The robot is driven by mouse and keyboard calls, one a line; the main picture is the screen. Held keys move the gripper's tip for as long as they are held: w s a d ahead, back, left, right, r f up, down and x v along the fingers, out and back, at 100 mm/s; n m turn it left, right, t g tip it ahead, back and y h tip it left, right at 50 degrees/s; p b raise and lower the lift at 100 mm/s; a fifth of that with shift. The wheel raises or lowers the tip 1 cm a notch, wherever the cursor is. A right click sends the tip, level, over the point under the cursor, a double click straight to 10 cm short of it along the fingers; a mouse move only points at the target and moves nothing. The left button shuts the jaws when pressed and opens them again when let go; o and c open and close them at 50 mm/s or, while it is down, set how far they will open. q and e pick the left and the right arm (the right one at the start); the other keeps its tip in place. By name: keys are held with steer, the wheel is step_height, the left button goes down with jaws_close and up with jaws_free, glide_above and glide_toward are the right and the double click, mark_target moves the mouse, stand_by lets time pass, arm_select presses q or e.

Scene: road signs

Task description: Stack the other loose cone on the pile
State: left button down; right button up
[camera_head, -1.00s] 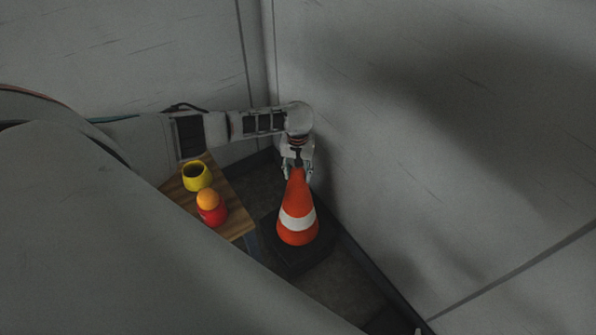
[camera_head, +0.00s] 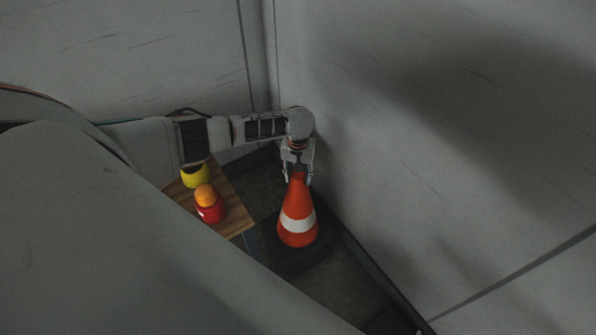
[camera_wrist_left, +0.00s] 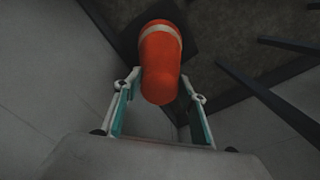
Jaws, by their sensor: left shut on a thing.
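An orange cone with a white band (camera_head: 297,225) stands upright over a dark square base on the floor, in the corner by the wall. My left gripper (camera_head: 298,174) points down at its tip and is shut on it. In the left wrist view the cone (camera_wrist_left: 161,65) lies between the fingers of the left gripper (camera_wrist_left: 160,100), its tip toward the palm. I see no second cone apart from this one. Whether other cones are nested under it is hidden. My right gripper is not in view.
A wooden table (camera_head: 232,222) stands left of the cone, with a yellow cup (camera_head: 195,177) partly behind my arm, a red object (camera_head: 212,212) and an orange ball (camera_head: 204,195). Grey walls (camera_head: 420,150) close in behind and to the right. A strip of dark floor (camera_head: 345,285) is bare in front.

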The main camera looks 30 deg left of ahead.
arm_select(q)
steer(key=shift+w, duration=0.1)
stand_by(0.3)
steer(key=c, duration=1.2)
jaws_free()
steer(key=shift+o, duration=0.2)
steer(key=shift+f, duration=0.1)
steer(key=shift+s, duration=0.2)
step_height(320, 180, up, 12)
steer(key=shift+w, duration=0.15)
